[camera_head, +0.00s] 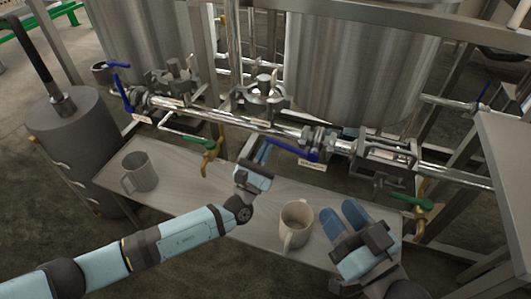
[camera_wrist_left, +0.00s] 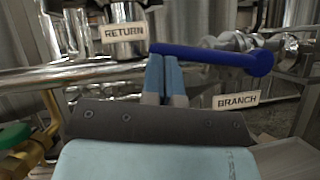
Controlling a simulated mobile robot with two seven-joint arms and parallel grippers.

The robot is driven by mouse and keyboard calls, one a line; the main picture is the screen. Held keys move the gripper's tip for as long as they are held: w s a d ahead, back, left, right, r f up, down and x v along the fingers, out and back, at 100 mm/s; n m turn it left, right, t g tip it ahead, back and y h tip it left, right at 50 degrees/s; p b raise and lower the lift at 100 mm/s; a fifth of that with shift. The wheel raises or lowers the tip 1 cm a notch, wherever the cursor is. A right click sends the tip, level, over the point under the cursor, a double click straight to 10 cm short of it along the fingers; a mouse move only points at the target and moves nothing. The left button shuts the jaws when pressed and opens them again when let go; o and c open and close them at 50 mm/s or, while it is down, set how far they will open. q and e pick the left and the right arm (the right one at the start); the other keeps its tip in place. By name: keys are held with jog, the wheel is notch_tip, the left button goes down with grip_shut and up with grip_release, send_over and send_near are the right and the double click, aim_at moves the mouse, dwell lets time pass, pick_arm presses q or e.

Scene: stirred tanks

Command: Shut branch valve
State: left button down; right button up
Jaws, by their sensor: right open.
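The branch valve's blue lever (camera_head: 292,151) lies along the steel pipe in the head view, above a small BRANCH tag (camera_head: 312,165). In the left wrist view the blue lever (camera_wrist_left: 215,55) runs nearly level, its free end at the fingertips, with the BRANCH tag (camera_wrist_left: 238,100) below its hub. My left gripper (camera_head: 264,150) is at the lever's left end. Its fingers (camera_wrist_left: 163,62) are close together, pointing at the lever; whether they touch it I cannot tell. My right gripper (camera_head: 341,212) is open and empty over the bench's right part.
A grey mug (camera_head: 139,173) and a beige mug (camera_head: 297,213) stand on the bench (camera_head: 188,180). Green-handled taps (camera_head: 198,141) hang from the pipe. Another blue lever (camera_head: 121,92) is at the left. A RETURN tag (camera_wrist_left: 124,32) shows in the wrist view. Tanks (camera_head: 345,70) stand behind.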

notch_tip(320, 180, up, 4)
jog(key=t+p, duration=0.2)
jog(key=p, duration=0.1)
pick_arm(q)
jog(key=s+d+r+m+g+h+p, duration=0.2)
jog(key=d+r+m+g+h+p, duration=0.2)
jog(key=d+r+m+g+p, duration=0.4)
jog(key=shift+s+d+r+m+g+p, duration=0.35)
jog(key=shift+r+m+g+p, duration=0.9)
jog(key=shift+m, duration=3.35)
pick_arm(e)
jog(key=s+d+f+g+h, duration=0.2)
jog(key=d+f+g+h, duration=0.3)
jog(key=f, duration=0.7)
jog(key=shift+s+d+g, duration=0.35)
jog(key=shift+d+g, duration=0.25)
jog(key=shift+g, duration=0.5)
pick_arm(q)
jog(key=shift+r+t, duration=0.45)
jog(key=shift+r, duration=0.3)
pick_arm(e)
jog(key=shift+f, duration=0.15)
